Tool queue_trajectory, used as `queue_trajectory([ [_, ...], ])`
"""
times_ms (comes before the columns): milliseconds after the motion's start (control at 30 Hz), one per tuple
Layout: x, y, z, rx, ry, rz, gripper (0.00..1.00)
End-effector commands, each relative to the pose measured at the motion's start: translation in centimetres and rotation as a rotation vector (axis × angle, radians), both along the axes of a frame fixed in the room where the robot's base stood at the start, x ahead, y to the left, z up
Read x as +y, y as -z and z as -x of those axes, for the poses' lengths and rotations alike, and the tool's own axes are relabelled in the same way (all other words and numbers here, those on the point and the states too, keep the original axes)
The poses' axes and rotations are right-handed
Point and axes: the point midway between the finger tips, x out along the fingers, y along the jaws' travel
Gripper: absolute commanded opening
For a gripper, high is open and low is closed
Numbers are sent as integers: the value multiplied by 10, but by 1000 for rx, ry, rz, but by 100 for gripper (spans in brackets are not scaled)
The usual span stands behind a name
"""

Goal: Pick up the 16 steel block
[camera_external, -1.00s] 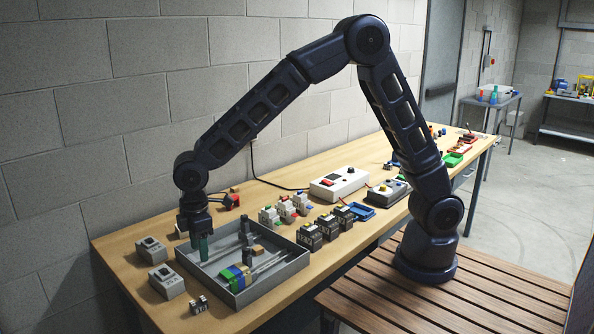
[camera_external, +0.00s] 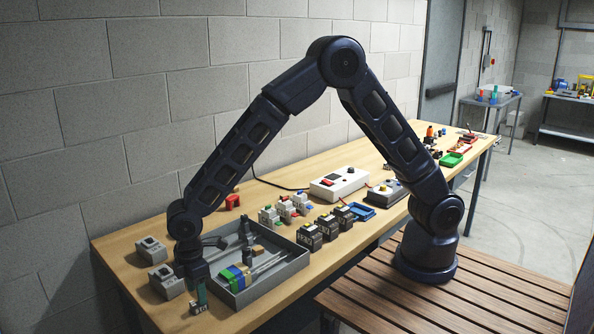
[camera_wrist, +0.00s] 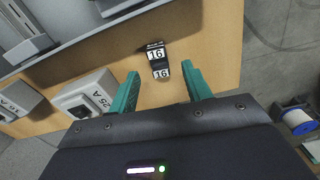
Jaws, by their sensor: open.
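A small dark block (camera_wrist: 153,46) with white labels reading 16 stands on the wooden bench top near its edge, in the wrist view. In the outside view the block (camera_external: 197,309) is at the near left corner of the bench, partly hidden by my gripper (camera_external: 200,297). My gripper (camera_wrist: 160,77) has its green fingers apart, with nothing held between them. In the wrist view the block lies between and just beyond the fingertips, roughly centred. I cannot tell the exact height of the fingertips over it.
Two grey blocks with dark tops (camera_external: 150,250) (camera_external: 167,281) stand close by to the left; one reads 25 A in the wrist view (camera_wrist: 88,95). A grey tray (camera_external: 277,281) with several items is on the right. Free wood surrounds the 16 block.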

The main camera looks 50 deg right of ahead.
Motion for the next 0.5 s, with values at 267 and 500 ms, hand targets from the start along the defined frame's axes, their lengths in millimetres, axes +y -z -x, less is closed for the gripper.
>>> queue_trajectory([
  [267,-1,37,-2,0,-1,1,49],
  [500,-1,42,-2,0,-1,0,49],
])
